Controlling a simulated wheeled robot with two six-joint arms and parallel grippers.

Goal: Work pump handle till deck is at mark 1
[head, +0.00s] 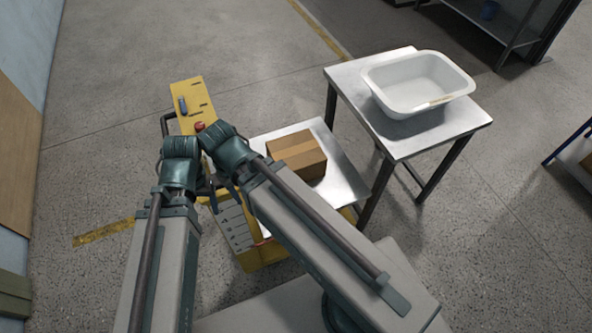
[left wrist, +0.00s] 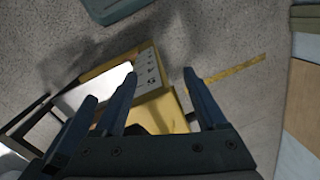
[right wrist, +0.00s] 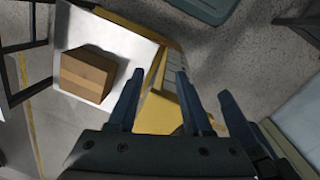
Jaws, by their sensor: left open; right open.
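The yellow lift table stands ahead of me, with a tall yellow panel (head: 189,95) carrying a dark lever and a red knob (head: 200,126). Its silver deck (head: 345,175) bears a cardboard box (head: 297,155). A grey plate with marks (head: 236,226) lies along the near side; the marks are too small to read. I cannot make out which part is the pump handle; my arms cover much of that area. My left gripper (left wrist: 160,73) is open and empty above the yellow body. My right gripper (right wrist: 160,72) is open and empty close beside it.
A steel table (head: 345,85) with a white basin (head: 415,80) stands to the right of the deck. A shelf stands at the back right. A wall runs along the left. The concrete floor left of the lift is clear.

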